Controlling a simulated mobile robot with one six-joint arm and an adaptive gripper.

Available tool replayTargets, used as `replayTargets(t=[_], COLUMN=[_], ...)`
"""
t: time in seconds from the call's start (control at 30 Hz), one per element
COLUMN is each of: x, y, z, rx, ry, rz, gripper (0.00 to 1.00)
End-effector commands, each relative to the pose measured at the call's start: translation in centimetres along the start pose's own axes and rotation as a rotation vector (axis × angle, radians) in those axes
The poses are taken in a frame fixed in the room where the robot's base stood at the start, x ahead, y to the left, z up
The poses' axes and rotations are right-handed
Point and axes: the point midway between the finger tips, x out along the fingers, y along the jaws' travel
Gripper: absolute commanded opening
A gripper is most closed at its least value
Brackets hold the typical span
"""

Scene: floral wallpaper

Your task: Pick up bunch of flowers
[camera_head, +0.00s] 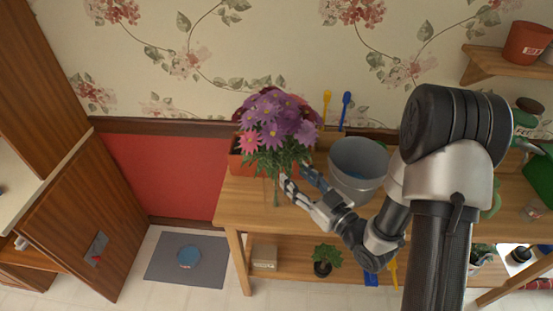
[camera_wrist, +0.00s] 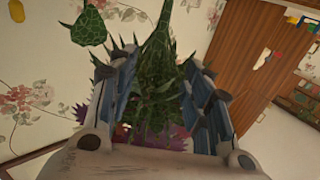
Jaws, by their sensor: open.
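The bunch of flowers (camera_head: 276,128) has purple and pink blooms above green stems. In the head view it shows at the left end of the wooden table, in front of a terracotta planter box (camera_head: 243,163). My gripper (camera_head: 294,178) is at the right side of its stems. In the wrist view, the green stems and leaves (camera_wrist: 155,85) lie between the two open fingers of my gripper (camera_wrist: 158,98). Some purple and pink petals show low in that view, largely hidden behind the gripper. I cannot tell whether the fingers touch the stems.
A grey bucket (camera_head: 358,168) stands on the table (camera_head: 240,204) close to the right of my gripper. A blue and a yellow tool (camera_head: 345,108) lean by the wall. A potted plant (camera_head: 325,259) and a small box (camera_head: 264,257) sit on the lower shelf. The floor at left holds a grey mat (camera_head: 165,262).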

Motion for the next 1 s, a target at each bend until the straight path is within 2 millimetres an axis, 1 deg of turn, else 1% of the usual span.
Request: replayTargets(t=[0.03,0.1,0.2,0.43,0.7,0.8,1.0], x=[1.2,2.5,3.9,5.5,9.3,9.9,10.0], y=[-0.1,-0.1,0.0,0.1,0.3,0.4,0.5], z=[0.0,0.0,0.0,-0.1,-0.4,-0.4,-0.4], rx=[-0.003,-0.002,-0.002,-0.001,-0.001,0.000,0.001], ry=[0.002,0.001,0.001,0.001,-0.001,0.000,-0.001], rz=[-0.005,-0.004,-0.002,-0.001,-0.002,0.000,0.002], gripper=[0.46,0.46,0.46,0.46,0.46,0.46,0.46])
